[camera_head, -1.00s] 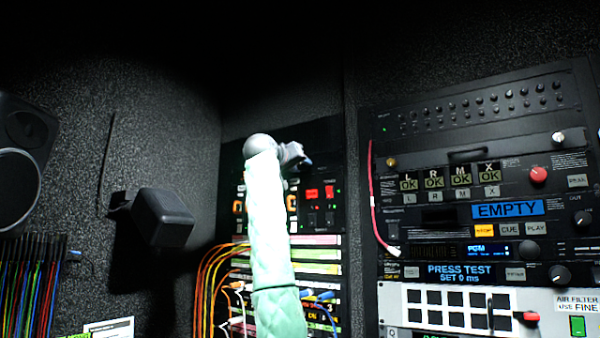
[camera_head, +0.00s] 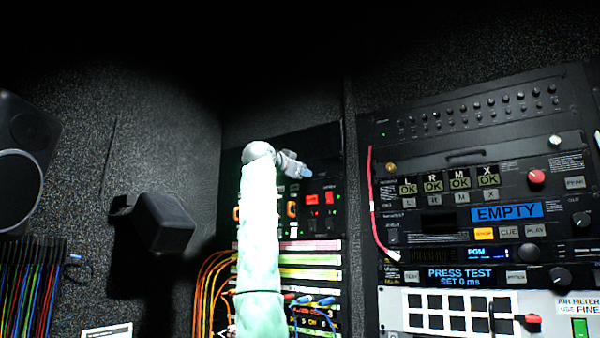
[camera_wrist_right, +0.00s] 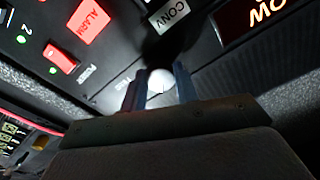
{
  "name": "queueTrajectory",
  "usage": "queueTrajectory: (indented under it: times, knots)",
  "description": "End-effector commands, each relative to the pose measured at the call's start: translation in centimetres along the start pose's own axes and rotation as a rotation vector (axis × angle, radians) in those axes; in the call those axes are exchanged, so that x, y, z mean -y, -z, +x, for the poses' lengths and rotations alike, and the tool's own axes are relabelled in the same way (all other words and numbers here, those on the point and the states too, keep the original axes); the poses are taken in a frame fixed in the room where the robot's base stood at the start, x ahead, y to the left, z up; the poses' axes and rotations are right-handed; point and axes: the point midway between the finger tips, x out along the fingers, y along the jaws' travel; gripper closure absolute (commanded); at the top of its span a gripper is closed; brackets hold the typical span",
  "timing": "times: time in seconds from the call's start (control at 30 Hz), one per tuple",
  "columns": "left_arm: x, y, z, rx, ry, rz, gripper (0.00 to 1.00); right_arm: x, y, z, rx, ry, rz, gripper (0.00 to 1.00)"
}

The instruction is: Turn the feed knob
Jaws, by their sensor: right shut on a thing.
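My right gripper (camera_head: 306,172) is at the upper part of the left rack panel, in front of its dark face. In the right wrist view, its two blue-grey fingers (camera_wrist_right: 160,92) stand on either side of a pale round knob (camera_wrist_right: 158,80) and are shut on it. I cannot read a label that names this knob as the feed knob. In the head view the gripper and arm hide the knob. My left gripper is in neither view.
Near the held knob are a lit red ALARM label (camera_wrist_right: 89,20), a red switch (camera_wrist_right: 60,58) and a CONV label (camera_wrist_right: 168,14). The right rack has a red knob (camera_head: 536,177) and an EMPTY display (camera_head: 507,211). A dark box (camera_head: 163,221) juts from the wall at left.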

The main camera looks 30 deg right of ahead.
Motion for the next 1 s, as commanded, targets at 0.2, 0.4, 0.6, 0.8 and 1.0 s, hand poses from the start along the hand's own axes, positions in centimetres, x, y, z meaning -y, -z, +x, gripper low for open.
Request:
queueTrajectory:
  times: [0.2, 0.4, 0.6, 0.8, 1.0]
  knots:
    - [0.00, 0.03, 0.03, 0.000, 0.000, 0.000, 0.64, 0.03, -0.29, 0.02, 0.002, -0.003, 0.063, 0.93]
    - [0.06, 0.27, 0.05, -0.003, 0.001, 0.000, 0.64, 0.03, -0.29, 0.01, 0.001, -0.004, 0.082, 0.93]
    - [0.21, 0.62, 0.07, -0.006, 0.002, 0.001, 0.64, 0.02, -0.28, 0.02, 0.001, -0.004, 0.083, 0.93]
    - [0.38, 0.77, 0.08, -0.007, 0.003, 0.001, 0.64, 0.02, -0.26, 0.02, 0.000, -0.004, 0.083, 0.56]
    - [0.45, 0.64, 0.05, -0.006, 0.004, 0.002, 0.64, 0.02, -0.13, 0.00, -0.001, -0.003, 0.083, 0.48]
